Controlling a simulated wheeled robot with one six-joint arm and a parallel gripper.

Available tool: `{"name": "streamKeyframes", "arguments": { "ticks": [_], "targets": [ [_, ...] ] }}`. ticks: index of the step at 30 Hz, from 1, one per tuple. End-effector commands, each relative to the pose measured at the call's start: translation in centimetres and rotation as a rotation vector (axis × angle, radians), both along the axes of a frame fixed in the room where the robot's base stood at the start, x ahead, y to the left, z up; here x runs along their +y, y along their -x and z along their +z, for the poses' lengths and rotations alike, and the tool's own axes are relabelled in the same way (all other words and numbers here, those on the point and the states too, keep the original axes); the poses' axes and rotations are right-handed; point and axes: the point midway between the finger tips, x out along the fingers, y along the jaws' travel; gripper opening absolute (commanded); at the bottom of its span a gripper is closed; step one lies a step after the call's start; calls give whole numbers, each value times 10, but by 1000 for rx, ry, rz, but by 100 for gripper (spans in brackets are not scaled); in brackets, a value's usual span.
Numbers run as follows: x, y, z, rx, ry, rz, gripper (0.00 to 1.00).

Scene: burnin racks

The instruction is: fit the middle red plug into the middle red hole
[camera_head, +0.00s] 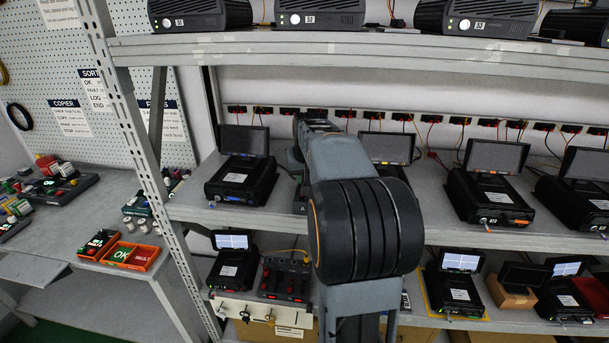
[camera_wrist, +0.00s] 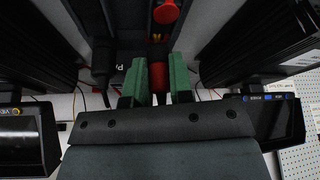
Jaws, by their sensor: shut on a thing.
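In the wrist view my gripper (camera_wrist: 158,82) has two green finger pads closed on a red plug (camera_wrist: 158,74). A dark shaft with a small yellow mark runs on from the plug, away from the gripper. Another red round piece (camera_wrist: 166,12) shows at the top edge of the wrist view; I cannot tell whether it is a plug or part of a socket. A black plug with a cable (camera_wrist: 101,60) stands left of the fingers. No red hole can be made out. In the head view my arm covers the gripper and the place where it works.
Black boxes with screens stand on the middle shelf, left (camera_head: 243,177) and right (camera_head: 490,196) of my arm. A lower shelf holds a dark panel with red parts (camera_head: 284,280). A rack post (camera_head: 140,140) rises at left. Dark box walls flank the gripper closely.

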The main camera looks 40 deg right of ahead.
Motion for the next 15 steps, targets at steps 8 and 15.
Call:
{"name": "streamKeyframes", "arguments": {
  "ticks": [8,15],
  "targets": [
    [0,0,0,0,0,0,3],
    [0,0,-4,0,0,0,3]
  ]
}}
